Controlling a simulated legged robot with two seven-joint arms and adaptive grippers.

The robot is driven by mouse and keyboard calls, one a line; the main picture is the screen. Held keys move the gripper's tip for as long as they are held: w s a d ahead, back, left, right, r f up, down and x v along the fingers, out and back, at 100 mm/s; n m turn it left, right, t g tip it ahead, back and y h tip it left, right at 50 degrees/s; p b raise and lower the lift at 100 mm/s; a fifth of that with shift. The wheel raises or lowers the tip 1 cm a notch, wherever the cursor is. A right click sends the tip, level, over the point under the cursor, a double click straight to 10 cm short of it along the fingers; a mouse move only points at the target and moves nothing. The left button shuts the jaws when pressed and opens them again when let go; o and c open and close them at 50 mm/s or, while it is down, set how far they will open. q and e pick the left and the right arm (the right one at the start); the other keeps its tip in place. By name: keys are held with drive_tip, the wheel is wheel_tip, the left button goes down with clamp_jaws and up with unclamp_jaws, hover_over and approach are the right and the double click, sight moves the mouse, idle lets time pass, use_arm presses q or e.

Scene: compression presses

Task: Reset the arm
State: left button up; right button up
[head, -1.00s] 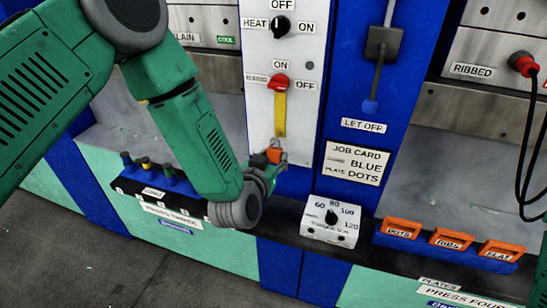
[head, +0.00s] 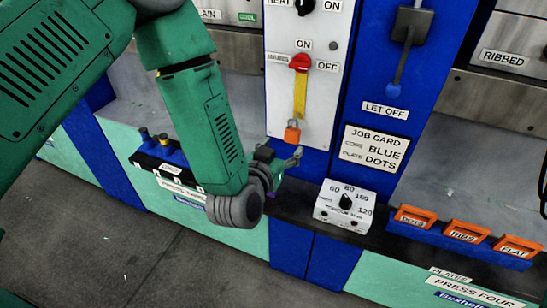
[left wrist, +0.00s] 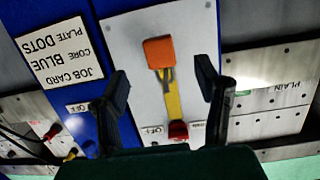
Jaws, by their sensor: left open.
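My left gripper (head: 283,165) is open and empty in the head view, just below and beside an orange block (head: 292,132). The block hangs at the lower end of a yellow strap (head: 299,96) under the red mains switch (head: 299,62) on the white panel. In the left wrist view, the open fingers (left wrist: 161,88) stand on either side of the yellow strap (left wrist: 172,98), apart from it, with the orange block (left wrist: 159,51) beyond them. My right gripper is not in view.
A dial box (head: 345,205) stands on the ledge to the right of the gripper. Orange-handled plates (head: 464,231) sit in a blue rack further right. Dark-topped cores (head: 164,146) stand at left behind my arm. A lever (head: 403,50) hangs above the job card (head: 374,149).

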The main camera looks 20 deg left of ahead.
use_arm(q)
drive_tip(key=v, duration=0.6)
drive_tip(key=s+a+f+g+b, duration=0.2)
drive_tip(key=s+f+g+b, duration=0.3)
drive_tip(key=f, duration=0.6)
drive_tip(key=s+a+f+g, duration=0.25)
drive_tip(key=s+f, duration=0.45)
drive_tip(key=f, duration=0.4)
drive_tip(key=s+a+f+g+b, duration=0.1)
drive_tip(key=s+a+f+g, duration=0.2)
drive_tip(key=s, duration=0.4)
drive_tip(key=s+a+f+g+b, duration=0.2)
drive_tip(key=s+a+f+g, duration=0.1)
drive_tip(key=s, duration=0.4)
wheel_tip(320, 180, down, 3)
drive_tip(key=shift+s+a+r+g+y, duration=0.25)
drive_tip(key=shift+g+y, duration=0.15)
drive_tip(key=shift+g, duration=0.35)
drive_tip(key=shift+w, duration=0.15)
